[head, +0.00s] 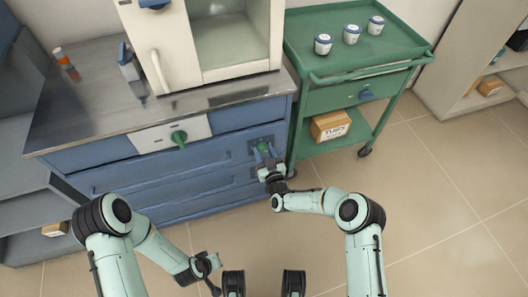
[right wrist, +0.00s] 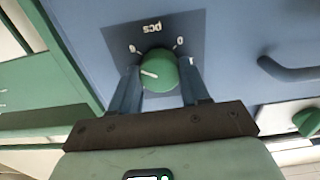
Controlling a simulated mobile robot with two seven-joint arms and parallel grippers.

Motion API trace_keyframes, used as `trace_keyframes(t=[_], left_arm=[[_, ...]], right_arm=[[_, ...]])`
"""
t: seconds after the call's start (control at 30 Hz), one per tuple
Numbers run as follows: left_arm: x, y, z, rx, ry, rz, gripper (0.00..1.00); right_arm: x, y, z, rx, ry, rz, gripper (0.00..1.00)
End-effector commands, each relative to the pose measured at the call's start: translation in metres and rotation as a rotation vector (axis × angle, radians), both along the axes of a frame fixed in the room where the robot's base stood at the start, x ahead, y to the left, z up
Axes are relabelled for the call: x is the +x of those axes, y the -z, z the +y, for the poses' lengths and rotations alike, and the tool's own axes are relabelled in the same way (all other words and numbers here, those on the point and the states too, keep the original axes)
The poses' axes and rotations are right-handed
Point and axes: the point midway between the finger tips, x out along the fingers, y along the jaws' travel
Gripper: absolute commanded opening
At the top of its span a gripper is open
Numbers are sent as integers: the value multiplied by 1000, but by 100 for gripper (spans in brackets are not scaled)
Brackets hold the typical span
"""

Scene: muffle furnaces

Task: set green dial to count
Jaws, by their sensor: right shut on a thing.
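A green dial (head: 264,147) sits on a dark plate at the right end of the blue cabinet front. In the right wrist view the round green dial (right wrist: 158,72) has a short white mark at its left side. The upside-down label "pcs" (right wrist: 152,27) is on the dark plate (right wrist: 115,45) beyond it, with small marks at either side. My right gripper (head: 265,157) is shut on this dial, one finger on each side. A second green dial (head: 179,138) is on a white panel to the left. My left gripper (head: 206,268) hangs low, away from the cabinet; its jaw opening is unclear.
A white furnace (head: 165,55) stands on the metal countertop (head: 85,105). A green cart (head: 345,65) with several small jars and a cardboard box (head: 330,125) stands close to the right of the cabinet. The tiled floor (head: 430,190) at right is clear.

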Motion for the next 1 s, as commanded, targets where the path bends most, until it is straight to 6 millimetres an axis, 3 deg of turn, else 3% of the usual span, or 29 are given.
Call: trace_keyframes(t=[0.5,1.0], left_arm=[[0,0,0,0,0,0,0],[1,1,1,1,-1,-3,0]], right_arm=[[0,1,1,-393,-2,-127,15],[-1,2,0,-544,0,-174,15]])
